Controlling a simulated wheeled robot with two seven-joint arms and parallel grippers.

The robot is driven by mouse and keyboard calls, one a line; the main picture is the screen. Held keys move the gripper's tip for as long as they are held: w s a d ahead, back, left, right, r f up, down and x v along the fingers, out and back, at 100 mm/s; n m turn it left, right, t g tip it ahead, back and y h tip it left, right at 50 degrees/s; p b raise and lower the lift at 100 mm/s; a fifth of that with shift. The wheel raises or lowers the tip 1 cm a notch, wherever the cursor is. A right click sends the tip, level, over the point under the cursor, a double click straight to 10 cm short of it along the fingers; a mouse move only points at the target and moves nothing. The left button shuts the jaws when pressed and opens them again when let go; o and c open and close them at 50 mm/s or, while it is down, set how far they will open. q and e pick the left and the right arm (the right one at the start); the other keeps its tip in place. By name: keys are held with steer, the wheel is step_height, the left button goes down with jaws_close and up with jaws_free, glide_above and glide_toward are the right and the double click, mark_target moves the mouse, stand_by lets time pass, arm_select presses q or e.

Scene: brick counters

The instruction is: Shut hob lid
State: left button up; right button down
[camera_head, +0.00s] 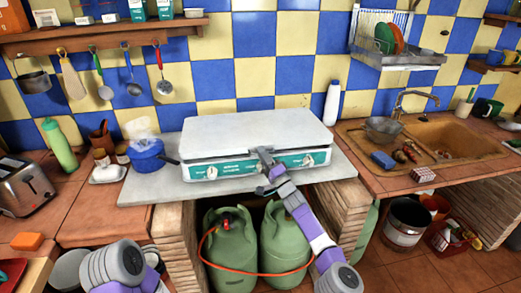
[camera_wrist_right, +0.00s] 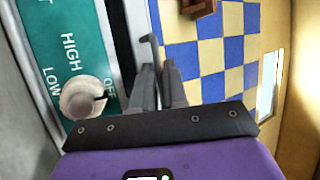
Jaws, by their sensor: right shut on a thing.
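The hob (camera_head: 240,170) stands on the counter, with a teal front panel and white knobs. Its pale lid (camera_head: 255,130) lies flat or almost flat over the top; I cannot tell if it touches all round. My right gripper (camera_head: 264,158) is at the front edge of the lid, right of its middle, just above the panel. In the wrist view, the fingers of the right gripper (camera_wrist_right: 160,85) are close together at the lid's pale edge (camera_wrist_right: 137,35), beside the teal panel (camera_wrist_right: 72,50) and a knob (camera_wrist_right: 87,98). My left gripper is out of view.
A blue pot (camera_head: 147,156) stands close to the hob's left side, its handle towards the hob. A white bottle (camera_head: 332,103) stands behind right. The sink (camera_head: 470,145) is further right. Green gas bottles (camera_head: 230,245) stand below the counter. Utensils hang on the wall at left.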

steer(key=shift+a+f, duration=0.1)
steer(key=shift+f, duration=0.7)
steer(key=shift+f+y, duration=0.1)
steer(key=shift+y, duration=0.2)
steer(key=c, duration=1.5)
jaws_free()
steer(key=shift+f+p, duration=0.25)
steer(key=shift+p, duration=0.65)
steer(key=p+v, duration=0.2)
steer(key=p, duration=0.1)
steer(key=shift+r, duration=0.1)
steer(key=p+v, duration=0.2)
steer(key=v, duration=0.3)
steer(key=shift+s+r, duration=0.1)
steer(key=shift+s, duration=0.1)
